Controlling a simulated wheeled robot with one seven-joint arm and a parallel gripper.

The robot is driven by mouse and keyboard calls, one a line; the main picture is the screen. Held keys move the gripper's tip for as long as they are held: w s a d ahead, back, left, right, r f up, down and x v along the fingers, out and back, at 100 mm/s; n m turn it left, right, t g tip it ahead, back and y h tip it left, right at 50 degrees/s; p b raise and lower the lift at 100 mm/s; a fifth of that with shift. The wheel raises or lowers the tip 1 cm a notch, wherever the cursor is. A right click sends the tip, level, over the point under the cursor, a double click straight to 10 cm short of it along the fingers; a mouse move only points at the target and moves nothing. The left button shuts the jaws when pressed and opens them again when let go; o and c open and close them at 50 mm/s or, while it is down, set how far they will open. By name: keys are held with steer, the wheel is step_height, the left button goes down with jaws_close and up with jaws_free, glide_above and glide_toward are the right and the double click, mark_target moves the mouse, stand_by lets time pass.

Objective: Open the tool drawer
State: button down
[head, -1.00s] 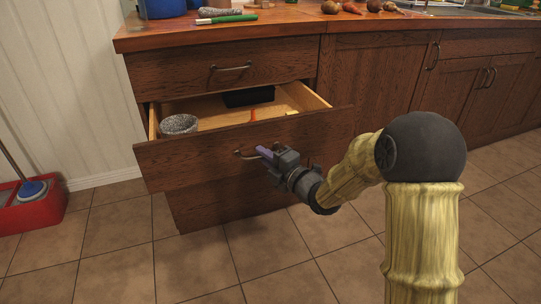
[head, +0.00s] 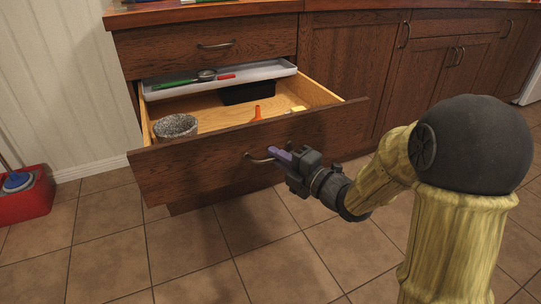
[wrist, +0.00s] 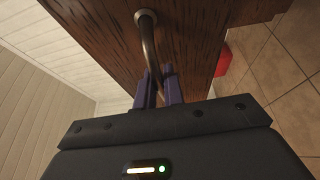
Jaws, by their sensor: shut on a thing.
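The tool drawer (head: 215,160) is pulled well out of the dark wood cabinet, and its inside shows in the head view. Its curved metal handle (head: 258,159) sits on the drawer front. My gripper (head: 283,157) is shut on this handle with its purple fingers. In the wrist view the fingers (wrist: 158,88) close around the lower part of the handle (wrist: 149,42). The drawer holds a speckled grey cup (head: 175,125), a black box (head: 248,93), an orange item (head: 257,112) and a small yellow item (head: 298,109).
A white tray (head: 160,93) with a green-handled utensil and a red item lies at the drawer's back. A closed drawer (head: 210,48) is above. A red bucket (head: 24,207) stands at the far left. The tiled floor in front is clear.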

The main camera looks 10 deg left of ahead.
steer(key=shift+s+d, duration=0.15)
steer(key=c, duration=1.5)
jaws_free()
steer(key=shift+c, duration=0.2)
steer(key=b+v, duration=0.2)
steer(key=v, duration=1.5)
steer(key=shift+d, duration=0.15)
